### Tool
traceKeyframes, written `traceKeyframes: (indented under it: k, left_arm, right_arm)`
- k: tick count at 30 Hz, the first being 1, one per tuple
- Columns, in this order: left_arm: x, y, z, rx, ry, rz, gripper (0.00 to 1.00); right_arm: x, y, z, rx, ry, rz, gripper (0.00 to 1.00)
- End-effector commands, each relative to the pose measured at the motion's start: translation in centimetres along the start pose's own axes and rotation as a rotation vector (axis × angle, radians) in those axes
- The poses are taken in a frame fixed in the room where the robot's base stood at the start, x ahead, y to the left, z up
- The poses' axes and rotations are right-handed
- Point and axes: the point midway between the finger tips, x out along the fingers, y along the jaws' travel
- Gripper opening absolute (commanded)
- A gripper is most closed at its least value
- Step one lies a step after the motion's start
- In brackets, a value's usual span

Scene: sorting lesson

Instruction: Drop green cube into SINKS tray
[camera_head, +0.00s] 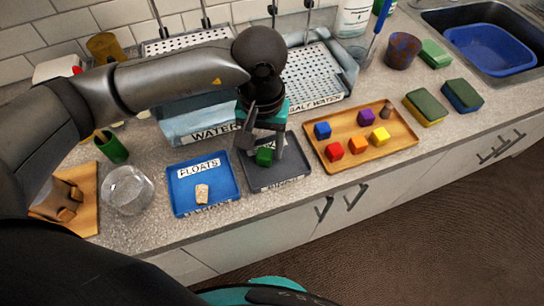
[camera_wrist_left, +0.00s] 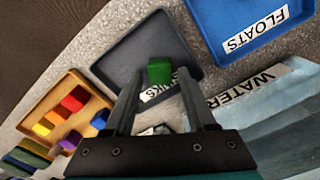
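The green cube (camera_head: 264,157) is within the outline of the dark grey SINKS tray (camera_head: 277,178), near its back edge. In the left wrist view the green cube (camera_wrist_left: 160,70) shows between and just past my fingertips, against the SINKS tray (camera_wrist_left: 140,40). My left gripper (camera_head: 262,152) points down over this tray. Its fingers (camera_wrist_left: 159,74) are spread wider than the cube, with a gap on each side. I cannot tell for sure whether the cube touches the tray floor. The SINKS label is partly hidden by a finger. My right gripper is not in view.
The blue FLOATS tray (camera_head: 207,205) with a light piece (camera_head: 202,193) stands left of the SINKS tray. A wooden tray (camera_head: 398,140) with several coloured cubes is right. Water tanks (camera_head: 185,128) stand behind. A glass bowl (camera_head: 128,190) and green cup (camera_head: 112,148) are left.

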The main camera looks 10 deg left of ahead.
Motion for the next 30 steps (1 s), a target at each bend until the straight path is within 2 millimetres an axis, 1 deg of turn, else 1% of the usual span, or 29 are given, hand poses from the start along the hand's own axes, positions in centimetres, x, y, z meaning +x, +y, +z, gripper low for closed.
traceKeyframes:
  k: [1, 3, 11, 14, 17, 20, 27, 30]
  left_arm:
    - [0.0, 0.0, 0.0, 0.0, 0.0, 0.0, 0.63]
    - [0.0, 0.0, 0.0, 0.0, 0.0, 0.0, 0.71]
    - [-0.1, 0.0, 0.0, 0.0, 0.001, 0.0, 0.71]
    - [-0.7, 0.0, -0.1, 0.001, 0.002, 0.001, 0.71]
    - [-2.1, 0.0, -0.1, 0.0, 0.005, 0.001, 0.71]
    - [-4.3, 0.0, -0.2, 0.002, 0.007, 0.002, 0.71]
    - [-10.1, 0.0, -0.1, 0.002, 0.007, 0.001, 0.71]
    - [-12.1, 0.1, -0.1, 0.001, 0.005, 0.001, 0.71]
  right_arm:
    - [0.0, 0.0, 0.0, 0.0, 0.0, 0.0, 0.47]
    - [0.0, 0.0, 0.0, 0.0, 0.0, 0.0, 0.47]
    - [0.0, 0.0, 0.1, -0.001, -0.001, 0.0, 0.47]
    - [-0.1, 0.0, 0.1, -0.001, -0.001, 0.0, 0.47]
    - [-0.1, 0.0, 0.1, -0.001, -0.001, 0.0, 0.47]
    - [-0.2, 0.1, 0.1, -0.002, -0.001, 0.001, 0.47]
    - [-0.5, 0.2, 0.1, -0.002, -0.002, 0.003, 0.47]
    - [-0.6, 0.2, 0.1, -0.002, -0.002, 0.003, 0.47]
